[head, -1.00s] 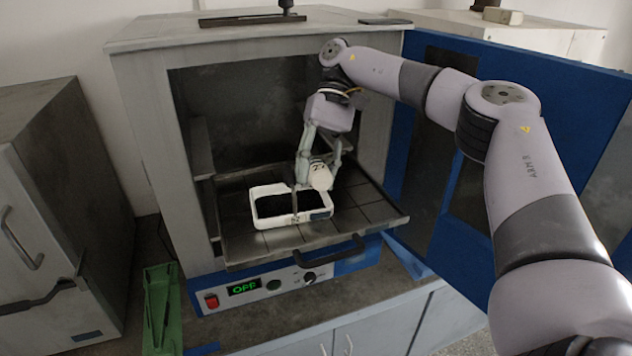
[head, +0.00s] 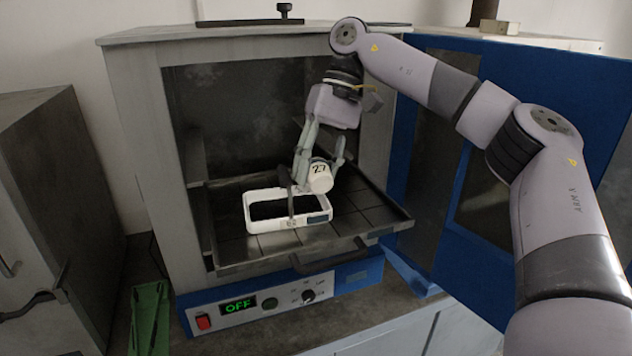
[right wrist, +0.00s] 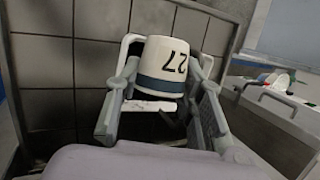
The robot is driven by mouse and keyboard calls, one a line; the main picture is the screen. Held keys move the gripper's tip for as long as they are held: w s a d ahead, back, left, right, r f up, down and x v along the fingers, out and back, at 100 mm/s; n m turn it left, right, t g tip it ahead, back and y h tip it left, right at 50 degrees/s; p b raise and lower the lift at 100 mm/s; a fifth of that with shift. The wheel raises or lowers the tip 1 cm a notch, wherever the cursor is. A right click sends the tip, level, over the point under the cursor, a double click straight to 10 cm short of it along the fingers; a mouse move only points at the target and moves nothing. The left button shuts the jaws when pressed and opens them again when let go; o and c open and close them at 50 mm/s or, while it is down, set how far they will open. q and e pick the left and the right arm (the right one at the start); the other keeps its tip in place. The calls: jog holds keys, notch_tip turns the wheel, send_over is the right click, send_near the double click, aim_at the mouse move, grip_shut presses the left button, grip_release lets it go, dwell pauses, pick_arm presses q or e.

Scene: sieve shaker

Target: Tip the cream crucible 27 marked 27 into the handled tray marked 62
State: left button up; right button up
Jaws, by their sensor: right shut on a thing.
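The cream crucible 27 (head: 320,179) is held by my right gripper (head: 317,174), above the right part of a white tray. It is tilted, with its black 27 showing. In the right wrist view the crucible (right wrist: 172,60) sits between the two fingers, its number upside down above a dark blue-grey band. Its mouth is hidden. The handled tray (head: 262,228) is white and rectangular, with a dark inside and a dark label on its front right. I cannot read its mark. A dark handle-like bar crosses its middle. My left gripper is not in view.
The tray stands on the pulled-out tiled shelf (head: 345,228) of an open oven (head: 140,150). The blue oven door (head: 440,140) stands open on the right, beside my arm. A green object (head: 150,315) lies on the bench at front left. A grey cabinet (head: 50,170) stands left.

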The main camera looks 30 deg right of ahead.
jog(key=t+b, duration=0.1)
jog(key=b, duration=0.1)
jog(key=t+b, duration=0.1)
jog(key=b, duration=0.1)
jog(key=shift+s+a+h, duration=0.1)
jog(key=shift+s+h, duration=0.15)
jog(key=shift+h, duration=0.05)
jog(key=shift+r+n+t+b, duration=0.25)
jog(key=shift+n+t+b, duration=0.05)
jog(key=shift+t+b, duration=0.1)
jog(key=shift+r, duration=0.15)
jog(key=t+b, duration=0.1)
jog(key=b, duration=0.1)
jog(key=t+h+b, duration=0.1)
jog(key=t+b, duration=0.1)
jog(key=b, duration=0.1)
jog(key=shift+s+a+n, duration=0.1)
jog(key=shift+s+n, duration=0.2)
jog(key=shift+r+t+h+b, duration=0.15)
jog(key=shift+t+h+b, duration=0.15)
jog(key=shift+t+b, duration=0.3)
jog(key=shift+r, duration=0.25)
